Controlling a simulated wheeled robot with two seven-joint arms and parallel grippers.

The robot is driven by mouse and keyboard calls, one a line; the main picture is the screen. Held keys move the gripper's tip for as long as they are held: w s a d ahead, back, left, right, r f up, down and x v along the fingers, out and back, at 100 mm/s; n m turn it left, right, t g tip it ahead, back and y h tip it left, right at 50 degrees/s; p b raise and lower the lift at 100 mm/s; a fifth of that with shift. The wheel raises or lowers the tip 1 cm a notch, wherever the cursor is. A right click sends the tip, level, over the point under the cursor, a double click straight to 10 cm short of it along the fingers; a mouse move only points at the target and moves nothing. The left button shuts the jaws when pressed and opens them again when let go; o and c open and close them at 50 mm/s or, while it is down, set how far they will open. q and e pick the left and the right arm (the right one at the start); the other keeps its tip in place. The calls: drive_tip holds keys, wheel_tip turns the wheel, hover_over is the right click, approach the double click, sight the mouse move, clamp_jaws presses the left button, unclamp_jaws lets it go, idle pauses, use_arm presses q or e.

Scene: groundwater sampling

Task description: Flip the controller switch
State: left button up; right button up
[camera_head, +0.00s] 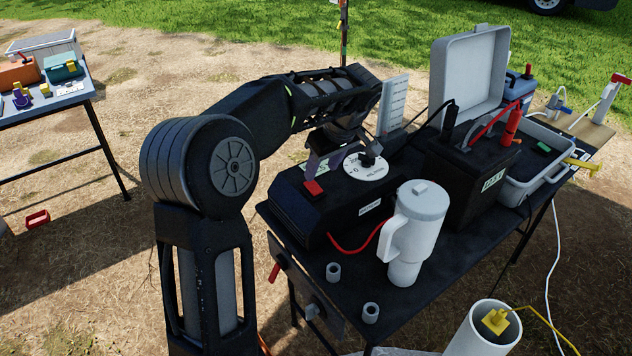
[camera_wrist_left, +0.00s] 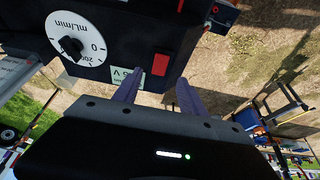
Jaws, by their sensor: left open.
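The controller (camera_head: 338,222) is a black box on the dark table, with a white mL/min dial (camera_head: 365,168) on its top. Its red switch (camera_head: 314,187) is near the left end of the top, and shows in the wrist view (camera_wrist_left: 160,64) beside a pale V label. My left gripper (camera_head: 334,163) is over the controller, its dark purple fingers apart and empty. In the wrist view the fingertips (camera_wrist_left: 158,80) stand either side of the switch's line, just short of it. Whether a finger touches the switch or box, I cannot tell. My right gripper is not in view.
A white lidded tumbler (camera_head: 414,235) stands right of the controller, in front of a black battery (camera_head: 475,180) with red and black clamps. A red cable (camera_head: 352,247) loops near the tumbler. Two small grey rings (camera_head: 333,271) lie at the table's front. An open grey case (camera_head: 470,75) stands behind.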

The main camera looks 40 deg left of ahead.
sight(313, 186)
use_arm(q)
drive_tip(key=x, duration=0.7)
drive_tip(key=shift+c, duration=0.2)
clamp_jaws()
idle(0.4)
